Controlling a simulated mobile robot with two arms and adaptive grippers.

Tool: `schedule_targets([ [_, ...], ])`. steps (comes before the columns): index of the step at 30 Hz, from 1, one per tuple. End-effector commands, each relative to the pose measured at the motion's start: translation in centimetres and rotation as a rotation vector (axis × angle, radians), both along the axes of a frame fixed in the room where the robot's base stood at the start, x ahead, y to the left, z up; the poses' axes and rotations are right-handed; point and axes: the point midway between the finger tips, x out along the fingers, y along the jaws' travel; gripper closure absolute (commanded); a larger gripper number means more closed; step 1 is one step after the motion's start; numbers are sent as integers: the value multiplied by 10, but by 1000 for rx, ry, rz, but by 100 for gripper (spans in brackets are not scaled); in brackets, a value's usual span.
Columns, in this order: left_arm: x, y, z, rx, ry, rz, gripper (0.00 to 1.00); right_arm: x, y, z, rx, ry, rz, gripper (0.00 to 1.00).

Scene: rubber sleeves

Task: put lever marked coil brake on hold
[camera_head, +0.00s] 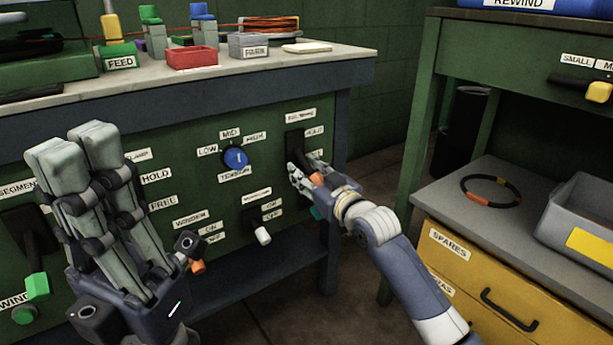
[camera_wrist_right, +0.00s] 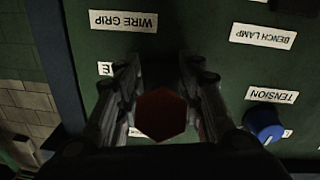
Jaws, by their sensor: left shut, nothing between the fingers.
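A dark lever plate (camera_head: 294,140) is on the right of the green bench front. One label beside it reads HOLD (camera_head: 314,131); the label above is too small to read surely. An orange-red knob (camera_head: 316,180) shows at my right gripper (camera_head: 294,172), which is at the plate. In the right wrist view the knob (camera_wrist_right: 161,114) sits between the fingers of my right gripper (camera_wrist_right: 158,75); whether they press on it is unclear. My left gripper (camera_head: 76,138) is shut and empty, pointing up, and covers part of another HOLD/FREE control.
A blue tension dial (camera_head: 236,157) and a white-tipped switch (camera_head: 262,232) are left of my right gripper. A green-handled lever (camera_head: 37,285) is at far left. A yellow drawer unit (camera_head: 480,275) and a grey bin (camera_head: 560,222) stand at right.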

Motion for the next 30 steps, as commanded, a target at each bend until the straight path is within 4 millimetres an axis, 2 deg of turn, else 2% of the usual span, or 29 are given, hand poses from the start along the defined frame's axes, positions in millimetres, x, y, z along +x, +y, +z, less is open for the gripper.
schedule_targets([
  [7, 0, 0, 1, 0, -2, 0, 100, 0, 0, 0, 0, 0, 0, 65],
  [9, 0, 0, 1, 0, -2, 0, 100, 0, 0, 0, 0, 0, 0, 81],
  [12, -1, 0, 1, 0, -2, 0, 100, 0, 0, 0, 0, 0, 0, 100],
  [30, -1, 0, 6, -2, -3, -1, 100, 0, -1, 0, -9, 13, -1, 100],
])
